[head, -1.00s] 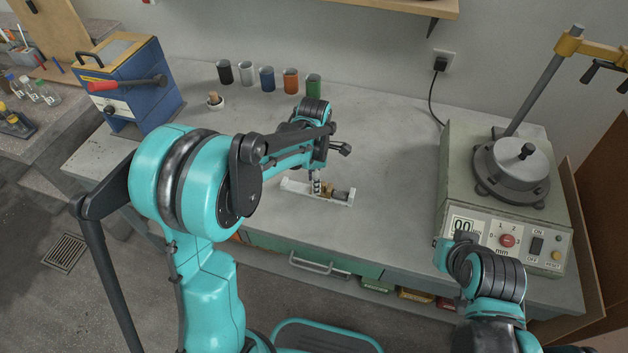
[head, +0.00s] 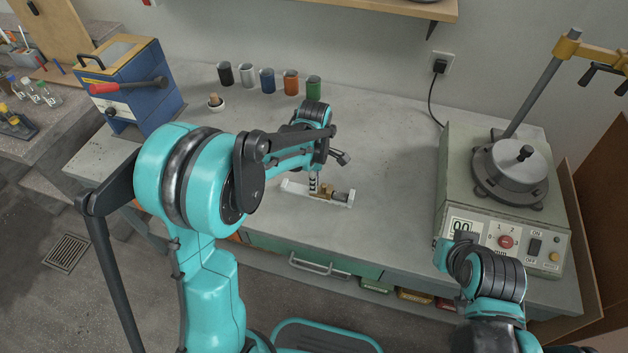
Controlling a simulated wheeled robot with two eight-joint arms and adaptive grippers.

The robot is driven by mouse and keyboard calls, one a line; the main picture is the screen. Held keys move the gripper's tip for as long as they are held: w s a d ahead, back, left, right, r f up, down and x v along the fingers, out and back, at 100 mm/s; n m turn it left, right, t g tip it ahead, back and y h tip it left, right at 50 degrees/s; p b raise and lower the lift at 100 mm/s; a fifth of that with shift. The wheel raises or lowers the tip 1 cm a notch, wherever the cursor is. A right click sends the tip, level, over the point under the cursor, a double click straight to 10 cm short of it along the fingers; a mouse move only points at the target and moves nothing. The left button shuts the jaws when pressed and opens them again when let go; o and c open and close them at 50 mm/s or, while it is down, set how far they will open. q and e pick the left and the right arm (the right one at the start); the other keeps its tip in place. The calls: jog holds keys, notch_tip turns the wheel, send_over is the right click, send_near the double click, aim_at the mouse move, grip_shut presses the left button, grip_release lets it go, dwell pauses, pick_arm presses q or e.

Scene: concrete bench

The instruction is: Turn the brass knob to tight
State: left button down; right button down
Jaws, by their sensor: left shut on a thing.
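A small brass piece (head: 326,189) sits on a pale bracket (head: 295,188) on the bench, with a dark cylindrical part (head: 341,196) to its right. My left gripper (head: 314,190) points down at the bracket, its fingertips at the left side of the brass piece. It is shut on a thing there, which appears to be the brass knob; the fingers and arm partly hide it. Any tight mark is too small to read. My right arm is at the lower right, and its gripper does not show clearly.
A blue box with a red lever (head: 130,88) is at the left. A grey machine (head: 505,220) with a round lidded pot stands at the right. The bench between is clear.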

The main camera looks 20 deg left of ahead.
pick_arm(q)
jog(key=m, duration=0.4)
jog(key=shift+m+p, duration=0.3)
jog(key=m, duration=0.4)
jog(key=shift+m, duration=0.4)
jog(key=c, duration=1.5)
grip_release()
jog(key=shift+r, duration=0.1)
notch_tip(320, 180, up, 12)
jog(key=shift+f, duration=0.1)
jog(key=shift+w, duration=0.1)
